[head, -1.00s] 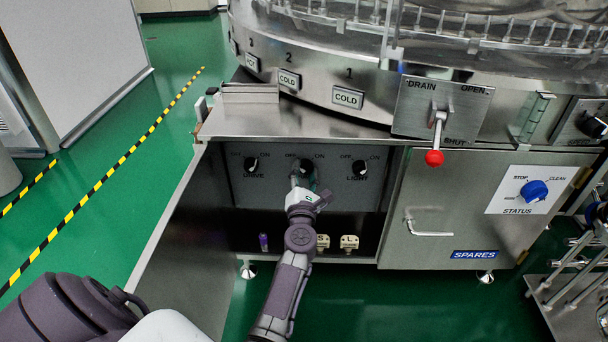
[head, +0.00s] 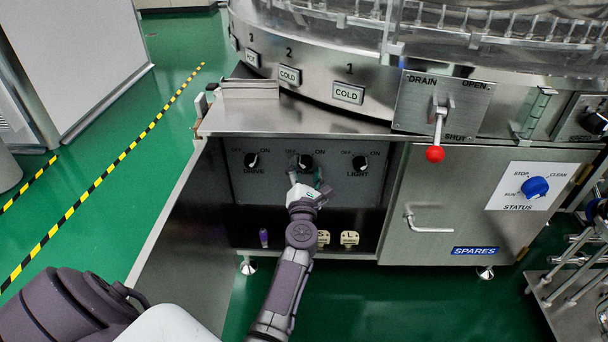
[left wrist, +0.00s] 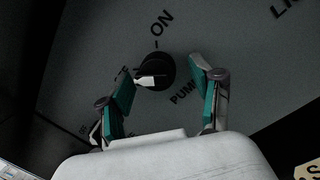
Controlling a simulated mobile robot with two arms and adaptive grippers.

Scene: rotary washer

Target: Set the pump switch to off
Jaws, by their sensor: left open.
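The pump switch (head: 305,161) is the middle black knob of the three on the grey panel, with OFF at its upper left and ON at its upper right. Seen on the panel, the pointer lies toward the OFF side. My left gripper (head: 306,181) is just below and in front of the knob. In the left wrist view its two teal-padded fingers (left wrist: 166,86) are open on either side, apart from the knob. My right gripper is out of view.
The DRIVE knob (head: 251,160) is left of the pump switch and the LIGHT knob (head: 360,163) is right. A steel ledge (head: 300,124) overhangs the panel. A red-tipped drain lever (head: 435,153) hangs at the right, above the SPARES door (head: 455,190).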

